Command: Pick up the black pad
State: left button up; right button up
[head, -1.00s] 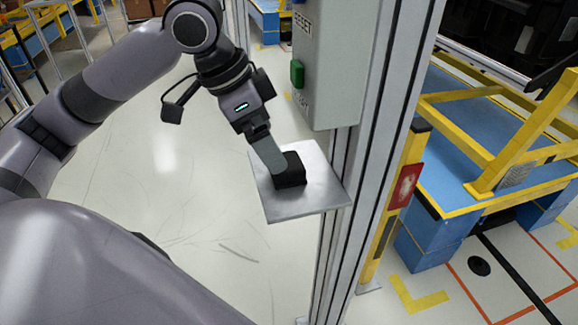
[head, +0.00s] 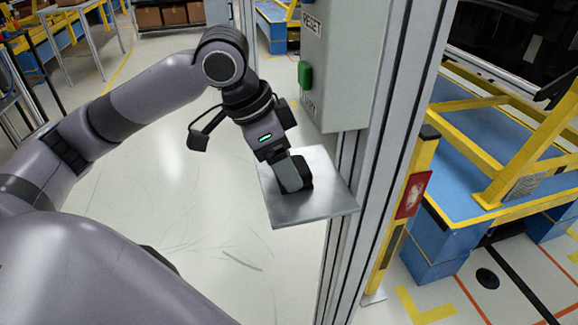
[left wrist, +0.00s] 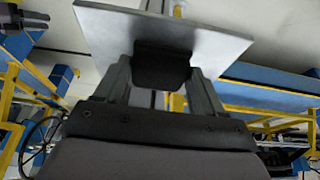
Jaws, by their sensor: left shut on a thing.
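The black pad (head: 306,173) is a small dark block at the metal shelf plate (head: 285,211), mostly hidden behind my finger in the head view. My left gripper (head: 297,181) reaches down to it from the upper left. In the left wrist view the pad (left wrist: 163,66) sits between the two fingers of my left gripper (left wrist: 162,76), with the plate (left wrist: 222,42) just beyond. The gripper is shut on the pad. I cannot tell whether the pad still touches the plate. My right gripper is not in view.
A grey control box (head: 340,75) with a green button (head: 305,75) hangs on the metal post (head: 375,180) just above the plate. A blue and yellow workbench (head: 445,190) stands to the right. The floor left of the plate is clear.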

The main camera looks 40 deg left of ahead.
pick_arm(q)
jog(key=shift+r, duration=0.15)
jog(key=shift+r, duration=0.25)
notch_tip(320, 180, up, 3)
jog(key=shift+s+a+p, duration=0.1)
jog(key=shift+a+p, duration=0.05)
jog(key=shift+p, duration=0.65)
jog(key=s+a+b, duration=0.5)
jog(key=s+a, duration=0.6)
jog(key=s, duration=0.2)
jog(key=shift+s+a+f, duration=0.15)
jog(key=shift+s+a, duration=0.05)
jog(key=shift+s, duration=0.05)
